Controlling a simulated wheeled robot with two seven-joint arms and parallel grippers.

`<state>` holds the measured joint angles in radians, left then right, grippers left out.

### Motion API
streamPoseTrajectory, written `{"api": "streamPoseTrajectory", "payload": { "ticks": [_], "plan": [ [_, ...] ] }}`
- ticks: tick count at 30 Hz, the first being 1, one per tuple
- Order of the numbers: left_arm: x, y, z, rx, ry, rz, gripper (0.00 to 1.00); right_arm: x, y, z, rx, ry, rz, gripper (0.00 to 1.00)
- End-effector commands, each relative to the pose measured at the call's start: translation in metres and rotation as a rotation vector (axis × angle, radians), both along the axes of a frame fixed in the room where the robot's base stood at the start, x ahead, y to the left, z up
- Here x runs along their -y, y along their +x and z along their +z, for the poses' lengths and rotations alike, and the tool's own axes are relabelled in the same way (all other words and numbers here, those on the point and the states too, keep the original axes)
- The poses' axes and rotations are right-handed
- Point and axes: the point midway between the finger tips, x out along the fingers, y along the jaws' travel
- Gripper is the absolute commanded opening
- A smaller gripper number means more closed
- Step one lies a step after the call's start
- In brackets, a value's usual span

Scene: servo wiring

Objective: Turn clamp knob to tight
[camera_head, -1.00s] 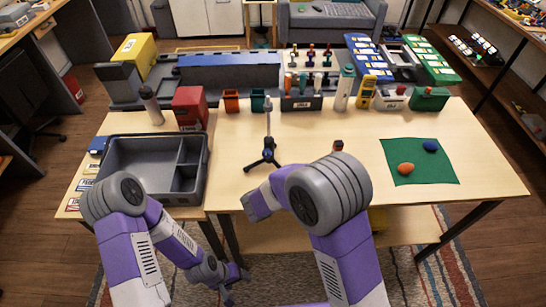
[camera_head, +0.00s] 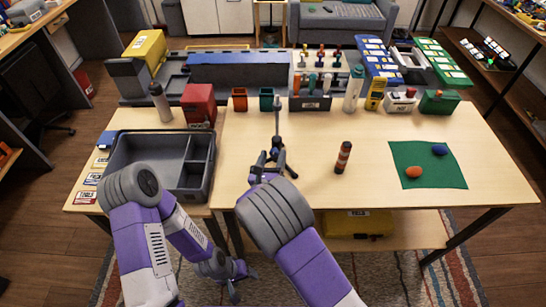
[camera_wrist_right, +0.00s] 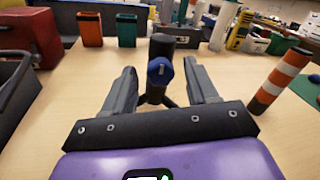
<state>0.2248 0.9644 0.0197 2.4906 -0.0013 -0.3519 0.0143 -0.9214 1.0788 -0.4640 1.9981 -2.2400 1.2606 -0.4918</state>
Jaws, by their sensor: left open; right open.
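A dark stand with an upright post (camera_head: 277,120) is on the table, its feet partly hidden by my right gripper. In the right wrist view a blue clamp knob (camera_wrist_right: 160,72) with a pale mark faces me on the stand's dark post (camera_wrist_right: 161,45). My right gripper (camera_head: 266,160) is at the stand, also seen in the wrist view (camera_wrist_right: 160,82). Its fingers are open, one to each side of the knob, with visible gaps. I cannot tell how far the fingertips reach along it. My left gripper (camera_head: 237,283) is open and empty, low in front of the table.
An orange-and-white striped cylinder (camera_head: 343,157) stands right of the stand. A grey tray (camera_head: 133,180) is at left. A green mat (camera_head: 430,174) with orange and blue pieces is at right. Bins, a red box (camera_head: 199,105) and tools line the back. Table between cylinder and mat is clear.

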Motion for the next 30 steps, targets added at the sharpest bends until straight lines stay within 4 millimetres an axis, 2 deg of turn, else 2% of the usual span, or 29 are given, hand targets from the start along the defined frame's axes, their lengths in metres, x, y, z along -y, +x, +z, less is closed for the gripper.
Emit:
{"api": "streamPoseTrajectory", "payload": {
  "ticks": [10,21,30],
  "plan": [
    [0.0001,0.0,-0.0005,0.0,0.0,0.0,0.64,0.0016,0.0061,-0.0001,-0.001,0.0,0.0,0.58],
    [0.0001,0.0,-0.0005,0.0,0.0,0.0,0.64,0.0016,0.0058,-0.0002,-0.002,0.0,-0.001,0.03],
    [0.0,0.0,-0.0049,0.0,0.0,0.0,0.64,0.0018,0.0057,-0.0013,0.006,0.035,-0.001,0.01]
  ]
}}
